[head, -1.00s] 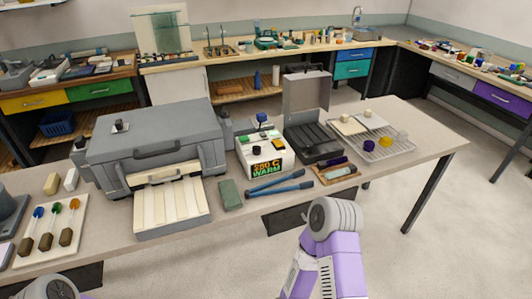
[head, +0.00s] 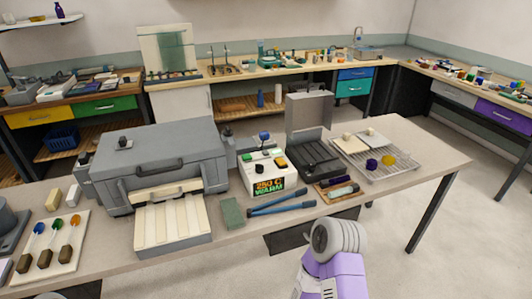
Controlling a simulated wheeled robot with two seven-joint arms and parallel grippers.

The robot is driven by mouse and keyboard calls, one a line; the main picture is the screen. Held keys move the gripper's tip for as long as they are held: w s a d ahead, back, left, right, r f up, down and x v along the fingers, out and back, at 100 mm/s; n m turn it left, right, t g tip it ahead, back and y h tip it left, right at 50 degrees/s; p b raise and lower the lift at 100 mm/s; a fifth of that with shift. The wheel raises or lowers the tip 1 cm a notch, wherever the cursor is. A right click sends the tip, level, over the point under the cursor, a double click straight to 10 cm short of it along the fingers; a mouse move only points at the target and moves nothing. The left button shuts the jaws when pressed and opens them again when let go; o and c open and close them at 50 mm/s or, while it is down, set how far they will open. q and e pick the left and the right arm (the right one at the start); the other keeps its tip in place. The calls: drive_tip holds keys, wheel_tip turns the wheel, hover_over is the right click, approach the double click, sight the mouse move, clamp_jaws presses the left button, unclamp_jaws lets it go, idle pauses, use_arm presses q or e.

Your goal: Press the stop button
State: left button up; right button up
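A white control box (head: 268,176) stands on the near table, right of a large grey lidded furnace (head: 160,165). Its front display reads a temperature, roughly "250 C", with "WARM" below in orange and green. Its sloped top carries a dark knob, a green part and a yellow-orange part (head: 279,162). A blue-topped post (head: 265,136) rises at its back. I cannot tell which part is the stop button. One of my purple-and-grey arms shows at the bottom, right of centre, in front of the table. Neither gripper is in view.
Blue-handled tongs (head: 283,204) and a green block (head: 232,212) lie before the box. An open black case (head: 316,158) and a wire rack (head: 376,158) stand right of it. A pale board (head: 50,246) with several coloured rods lies far left.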

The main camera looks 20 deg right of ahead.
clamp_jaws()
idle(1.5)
